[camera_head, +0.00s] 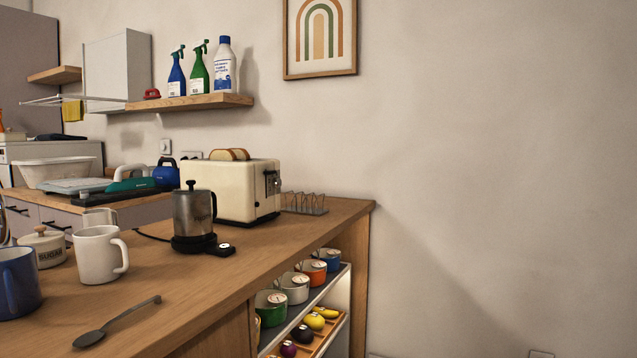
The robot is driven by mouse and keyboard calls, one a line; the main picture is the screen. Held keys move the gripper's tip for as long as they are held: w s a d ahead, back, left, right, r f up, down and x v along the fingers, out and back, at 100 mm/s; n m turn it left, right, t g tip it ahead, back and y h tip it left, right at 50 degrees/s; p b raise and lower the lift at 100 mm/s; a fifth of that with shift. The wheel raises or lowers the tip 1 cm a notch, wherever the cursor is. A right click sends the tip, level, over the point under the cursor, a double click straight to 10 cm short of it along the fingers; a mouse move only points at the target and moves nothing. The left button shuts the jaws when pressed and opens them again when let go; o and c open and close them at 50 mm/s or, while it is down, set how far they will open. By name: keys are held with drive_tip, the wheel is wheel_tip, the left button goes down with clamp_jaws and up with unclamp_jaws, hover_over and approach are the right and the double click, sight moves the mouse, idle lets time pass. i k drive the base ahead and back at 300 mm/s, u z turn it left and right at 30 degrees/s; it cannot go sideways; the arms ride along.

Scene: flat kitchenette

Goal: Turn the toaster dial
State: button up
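The cream toaster (233,190) stands on the wooden counter, left of the picture's middle, with bread slices (229,155) showing at its top. Its dark control panel with the dial (272,183) is on the end that faces right. The dial is small and its setting cannot be read. My gripper is not in view.
A metal coffee pot (193,216) stands just in front of the toaster, and a wire rack (304,202) is to its right. White mug (100,254), blue mug (18,282) and spoon (118,322) are nearer. Open space lies right of the counter (345,206).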

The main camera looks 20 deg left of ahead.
sight(276, 183)
drive_tip(key=i, duration=1)
drive_tip(key=u, duration=1.6)
